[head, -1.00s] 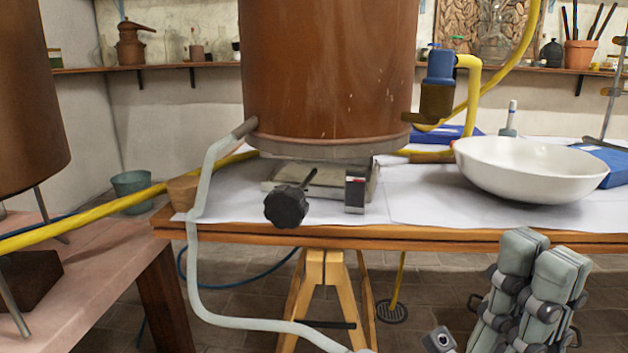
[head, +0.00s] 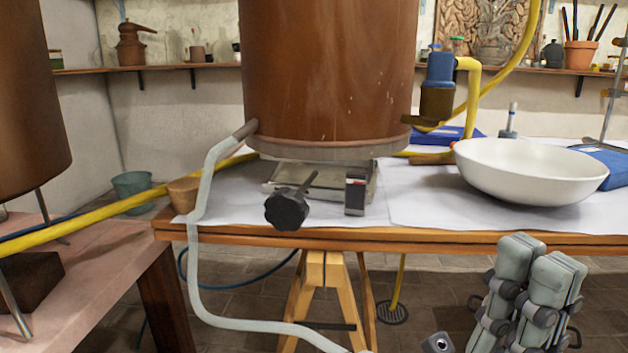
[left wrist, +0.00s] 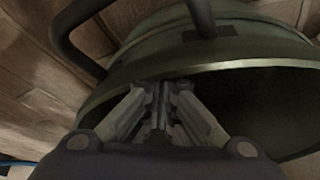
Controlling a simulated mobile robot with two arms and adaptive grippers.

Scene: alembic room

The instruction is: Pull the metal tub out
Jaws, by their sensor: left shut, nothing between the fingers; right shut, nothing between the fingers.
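The metal tub (left wrist: 272,48) shows only in the left wrist view, as a dark greenish vessel with a wide rim and a dark inside. A dark curved handle (left wrist: 75,62) stands out on its left side. My left gripper (left wrist: 160,95) is shut and empty, with its fingertips at the tub's rim; I cannot tell whether they touch it. The left gripper is not in the head view. My right gripper (head: 537,262) is shut and empty at the lower right of the head view, in front of the table. The tub is not visible in the head view.
A wooden table (head: 420,237) carries a copper vessel (head: 325,80) on a jack stand and a white bowl (head: 530,170). A pale hose (head: 196,255) hangs down in front of the table's left end. A wooden trestle (head: 325,285) stands under the table.

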